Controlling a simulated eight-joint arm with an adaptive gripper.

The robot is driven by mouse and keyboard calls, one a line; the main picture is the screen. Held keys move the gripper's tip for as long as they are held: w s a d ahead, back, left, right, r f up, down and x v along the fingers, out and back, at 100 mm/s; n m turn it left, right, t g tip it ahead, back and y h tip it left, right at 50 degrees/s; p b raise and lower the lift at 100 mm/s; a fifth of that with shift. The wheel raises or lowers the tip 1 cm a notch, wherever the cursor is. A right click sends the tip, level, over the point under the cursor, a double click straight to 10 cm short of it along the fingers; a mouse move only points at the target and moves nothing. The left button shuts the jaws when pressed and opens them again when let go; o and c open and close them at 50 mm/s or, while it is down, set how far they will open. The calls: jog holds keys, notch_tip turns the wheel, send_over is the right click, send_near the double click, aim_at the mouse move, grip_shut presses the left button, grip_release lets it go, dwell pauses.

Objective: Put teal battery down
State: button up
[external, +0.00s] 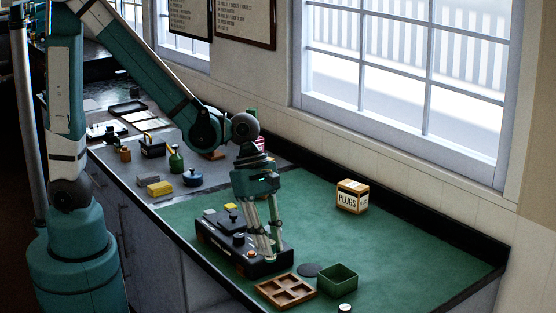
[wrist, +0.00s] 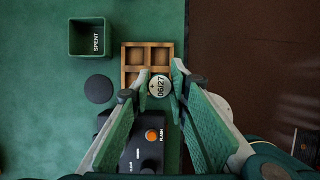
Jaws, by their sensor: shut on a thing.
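My gripper (external: 262,256) points down beside the right end of the black device. In the wrist view its two green-padded fingers (wrist: 160,86) are closed around a round battery. The battery (wrist: 159,87) shows a pale end face with a plus sign and "06/27"; its side colour is hidden there. A wooden tray (wrist: 148,44) with square compartments is just beyond the battery in the wrist view. It also shows in the external view (external: 286,278). I cannot tell how high the battery is above the mat.
The black device (external: 222,239) has an orange button (wrist: 151,135) near my gripper. A green open box (external: 337,279) marked "SPENT" and a dark disc (external: 309,270) are near the tray. A "PLUGS" box (external: 351,197) stands further back. Much of the green mat (external: 420,240) is clear.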

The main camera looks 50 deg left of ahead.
jog(key=shift+w, duration=0.15)
jog(key=w+a+r+n+p, duration=0.2)
jog(key=w, duration=2.6)
jog(key=w+a+f+n+t+p, duration=0.1)
jog(key=w+a, duration=0.4)
jog(key=w, duration=0.7)
jog(key=w+a+f+n, duration=0.1)
jog(key=w+a, duration=0.5)
jog(key=w, duration=0.6)
jog(key=shift+a+f+n+t+p, duration=0.15)
jog(key=shift+a+n+t+p, duration=0.15)
jog(key=shift+t+p, duration=0.1)
jog(key=shift+w, duration=0.1)
jog(key=shift+f, duration=3.15)
jog(key=shift+f, duration=1.85)
